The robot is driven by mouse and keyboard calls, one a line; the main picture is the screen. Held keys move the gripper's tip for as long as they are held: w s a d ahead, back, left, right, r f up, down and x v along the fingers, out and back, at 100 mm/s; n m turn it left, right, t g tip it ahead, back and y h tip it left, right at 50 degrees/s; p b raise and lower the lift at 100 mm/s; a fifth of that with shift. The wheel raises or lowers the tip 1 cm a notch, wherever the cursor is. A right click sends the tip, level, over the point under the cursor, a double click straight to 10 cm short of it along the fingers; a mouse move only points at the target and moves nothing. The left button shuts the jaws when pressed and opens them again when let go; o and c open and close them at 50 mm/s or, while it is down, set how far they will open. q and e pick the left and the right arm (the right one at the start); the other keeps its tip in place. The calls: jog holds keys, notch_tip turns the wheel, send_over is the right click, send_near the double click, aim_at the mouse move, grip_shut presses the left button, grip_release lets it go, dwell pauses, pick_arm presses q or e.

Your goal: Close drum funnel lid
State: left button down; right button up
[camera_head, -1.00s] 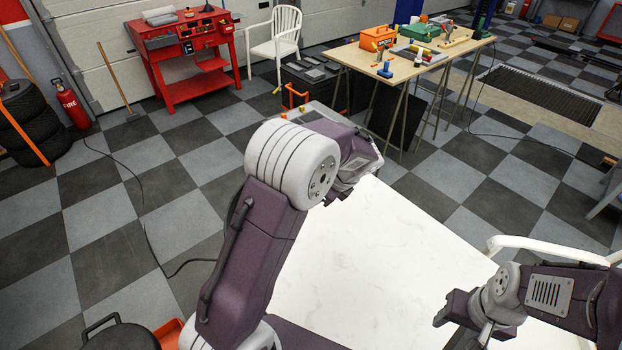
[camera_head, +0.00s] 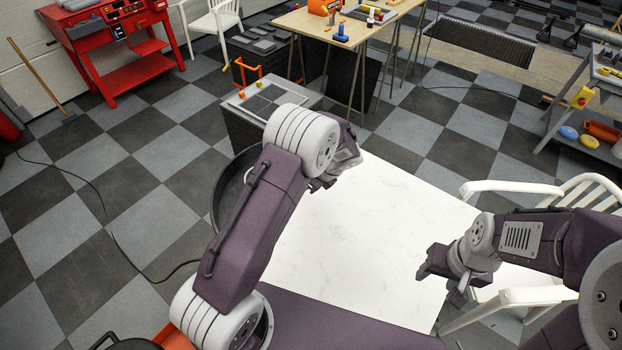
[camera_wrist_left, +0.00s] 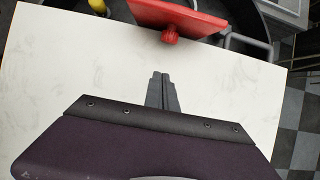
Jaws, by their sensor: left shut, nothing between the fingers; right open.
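A dark round rim (camera_head: 222,190), which looks like the drum funnel, shows just left of my left arm in the head view, partly hidden by it. In the left wrist view a dark curved rim (camera_wrist_left: 262,28) lies beyond the white table edge. A red panel with a red knob (camera_wrist_left: 170,35), possibly the lid, stands in front of it; I cannot tell its angle. My left gripper (camera_wrist_left: 161,78) is shut and empty over the white top, apart from the red knob. My right gripper (camera_head: 448,285) is open and empty above the white top's right side.
The white tabletop (camera_head: 370,230) is bare. White chairs (camera_head: 520,187) stand at its right. A grey box (camera_head: 262,100) stands behind the dark rim. A yellow thing (camera_wrist_left: 98,7) shows near the rim. A wooden workbench (camera_head: 345,30) is farther back. The checkered floor at left is mostly clear.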

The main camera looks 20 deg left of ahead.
pick_arm(q)
jog(key=x, duration=0.3)
jog(key=shift+d+f, duration=0.15)
jog(key=shift+f, duration=0.15)
jog(key=a, duration=0.1)
jog(key=w+a+p, duration=0.1)
jog(key=a+r+p, duration=0.1)
jog(key=shift+w+a, duration=0.15)
jog(key=shift+a, duration=0.35)
jog(key=shift+w, duration=0.1)
pick_arm(e)
jog(key=shift+d+r, duration=0.25)
jog(key=shift+r, duration=0.7)
pick_arm(q)
jog(key=shift+d, duration=0.15)
pick_arm(e)
jog(key=shift+d, duration=0.1)
